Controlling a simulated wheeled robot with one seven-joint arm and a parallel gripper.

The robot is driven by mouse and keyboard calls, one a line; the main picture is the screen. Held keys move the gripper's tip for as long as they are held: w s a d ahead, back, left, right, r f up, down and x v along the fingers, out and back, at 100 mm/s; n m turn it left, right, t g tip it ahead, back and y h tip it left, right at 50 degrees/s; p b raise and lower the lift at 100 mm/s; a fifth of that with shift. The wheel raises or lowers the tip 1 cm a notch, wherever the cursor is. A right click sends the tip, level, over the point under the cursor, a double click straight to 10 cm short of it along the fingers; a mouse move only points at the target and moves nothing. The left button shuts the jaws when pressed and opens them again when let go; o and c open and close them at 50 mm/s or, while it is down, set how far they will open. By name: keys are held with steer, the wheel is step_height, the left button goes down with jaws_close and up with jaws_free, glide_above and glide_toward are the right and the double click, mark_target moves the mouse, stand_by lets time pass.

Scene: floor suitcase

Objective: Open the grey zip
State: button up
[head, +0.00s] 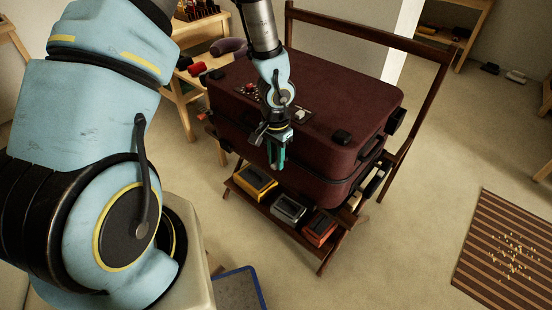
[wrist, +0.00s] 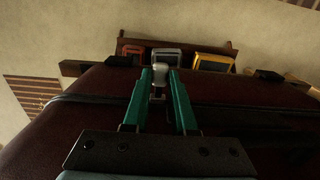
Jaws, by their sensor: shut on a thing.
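The dark maroon suitcase (head: 330,110) lies flat on a wooden stand, with its lid down. My gripper (head: 276,163), with teal fingers, points down at the suitcase's near side, close to the seam below the lid. In the wrist view my gripper (wrist: 160,78) is closed around a small grey zip pull (wrist: 158,93), which shows between the two fingers. A dark seam line (wrist: 85,98) runs across the suitcase (wrist: 60,125) there. The pull is hidden behind the fingers in the head view, and I cannot tell how far the zip is open.
Yellow (head: 255,182), grey (head: 289,208) and orange (head: 319,228) boxes sit on the stand's lower shelf. The stand's wooden frame (head: 420,120) rises behind the suitcase. A striped mat (head: 505,250) lies on the floor at right. The floor between is clear.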

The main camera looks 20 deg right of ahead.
jaws_close()
stand_by(0.9)
